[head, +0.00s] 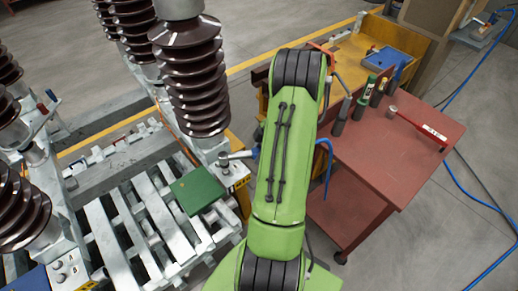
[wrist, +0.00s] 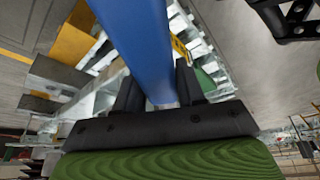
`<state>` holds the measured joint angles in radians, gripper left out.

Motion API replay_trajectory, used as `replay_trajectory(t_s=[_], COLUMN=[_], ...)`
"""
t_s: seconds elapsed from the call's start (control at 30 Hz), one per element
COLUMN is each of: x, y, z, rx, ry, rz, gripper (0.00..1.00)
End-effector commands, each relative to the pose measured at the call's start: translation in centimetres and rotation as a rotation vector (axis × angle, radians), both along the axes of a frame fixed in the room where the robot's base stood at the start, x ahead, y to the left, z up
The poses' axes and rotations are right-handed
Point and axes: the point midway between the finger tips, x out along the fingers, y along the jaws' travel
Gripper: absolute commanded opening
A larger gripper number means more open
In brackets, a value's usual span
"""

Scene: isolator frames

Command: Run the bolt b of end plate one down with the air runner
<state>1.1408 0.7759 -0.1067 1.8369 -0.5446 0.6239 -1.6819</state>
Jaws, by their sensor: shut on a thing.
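In the wrist view my gripper (wrist: 158,92) is shut on a thick blue bar-like body, which I take to be the air runner (wrist: 143,45). It runs up out of the top of that view, so its working end is hidden there. In the head view my green arm covers the gripper and most of what it holds. A grey metal fitting (head: 236,156) shows just left of the arm, beside the foot of the near brown insulator (head: 190,80); I cannot tell whether it touches the runner. I cannot make out which bolt is bolt b.
A green box (head: 197,190) lies on the slatted grey frame (head: 140,215). A red trolley (head: 400,150) right of my arm carries several upright tools and a red-handled wrench (head: 425,128). A blue hose (head: 327,160) hangs beside my arm. Floor at far right is mostly open.

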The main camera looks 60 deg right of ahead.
Motion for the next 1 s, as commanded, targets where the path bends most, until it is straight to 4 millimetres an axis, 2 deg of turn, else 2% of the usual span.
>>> replay_trajectory(t_s=[0.13,1.0], x=[0.05,0.04], y=[0.05,0.01], z=[-1.48,-1.22], rx=[0.002,-0.001], ry=[-0.001,-0.003], rz=[0.001,0.001], gripper=[0.00,0.00])
